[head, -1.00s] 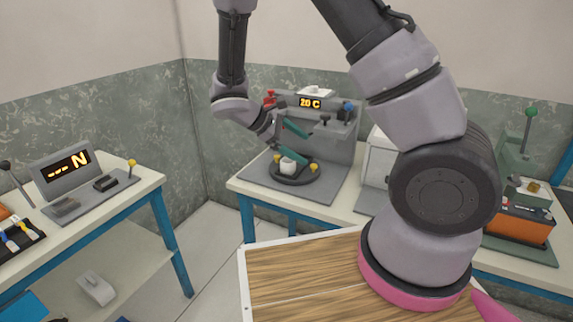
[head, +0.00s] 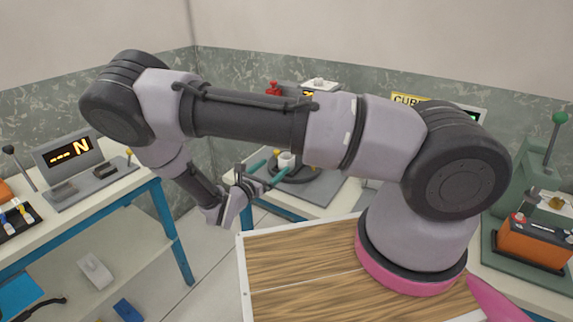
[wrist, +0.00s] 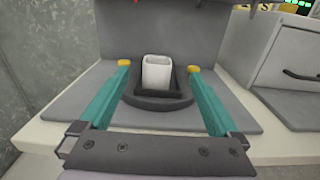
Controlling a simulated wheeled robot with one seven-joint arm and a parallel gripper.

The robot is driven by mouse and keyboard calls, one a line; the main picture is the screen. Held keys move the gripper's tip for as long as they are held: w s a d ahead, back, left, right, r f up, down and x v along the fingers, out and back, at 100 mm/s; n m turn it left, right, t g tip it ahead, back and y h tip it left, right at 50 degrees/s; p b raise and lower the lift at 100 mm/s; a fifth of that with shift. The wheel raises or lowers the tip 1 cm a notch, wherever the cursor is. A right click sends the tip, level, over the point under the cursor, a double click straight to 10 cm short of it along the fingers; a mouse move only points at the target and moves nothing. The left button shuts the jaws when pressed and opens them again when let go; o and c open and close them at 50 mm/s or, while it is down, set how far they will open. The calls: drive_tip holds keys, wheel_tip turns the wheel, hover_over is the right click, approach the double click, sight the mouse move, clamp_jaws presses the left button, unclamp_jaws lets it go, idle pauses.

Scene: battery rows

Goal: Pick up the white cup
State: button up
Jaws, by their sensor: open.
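The white cup (wrist: 157,73) stands upright in a dark holder (wrist: 158,98) in the middle of the wrist view. In the head view the cup (head: 287,160) shows just beyond my gripper. My gripper (head: 275,169) is open and empty, with its teal fingers pointing towards the cup. In the wrist view my gripper (wrist: 158,82) has one finger on each side of the cup, with clear gaps. The fingers do not touch the cup. How far the tips are from it is hard to tell.
Two yellow knobs (wrist: 124,63) flank the holder near the fingertips. The grey machine's panel (wrist: 155,35) stands behind the cup. A grey box with a handle (wrist: 290,60) is at right. My arm hides part of the machine in the head view; a wooden-topped surface (head: 300,262) is in front.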

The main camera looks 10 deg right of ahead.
drive_tip(key=x, duration=0.8)
drive_tip(key=shift+w+a+f, duration=0.15)
drive_tip(key=shift+a+f, duration=0.05)
drive_tip(key=shift+f, duration=0.2)
drive_tip(key=c, duration=1.4)
drive_tip(key=shift+r, duration=0.1)
